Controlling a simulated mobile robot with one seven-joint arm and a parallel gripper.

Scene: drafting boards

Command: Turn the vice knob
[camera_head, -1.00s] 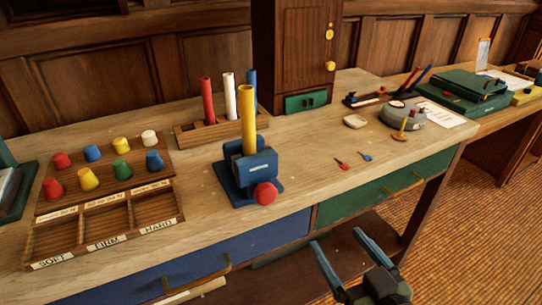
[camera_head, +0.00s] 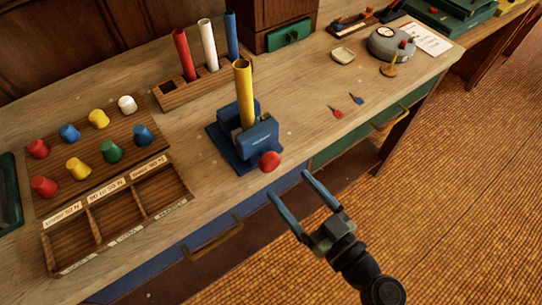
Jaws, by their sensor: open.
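The vice (camera_head: 246,142) is blue and stands on the wooden desk near its front edge. A yellow tube (camera_head: 243,92) stands upright in its jaws. The red vice knob (camera_head: 269,161) is on the vice's front side, at the desk's front edge. My gripper (camera_head: 289,184) is open and empty, with two long parallel fingers. It is in front of the desk, below and to the right of the knob in the picture, and apart from it. The fingers point up and left, toward the knob's side of the desk.
A rack (camera_head: 190,88) with red, white and blue tubes stands behind the vice. A compartment tray (camera_head: 122,219) and several coloured pegs are at left. Two small darts (camera_head: 337,112) lie at right. Drawer handles (camera_head: 213,239) stick out below the desktop.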

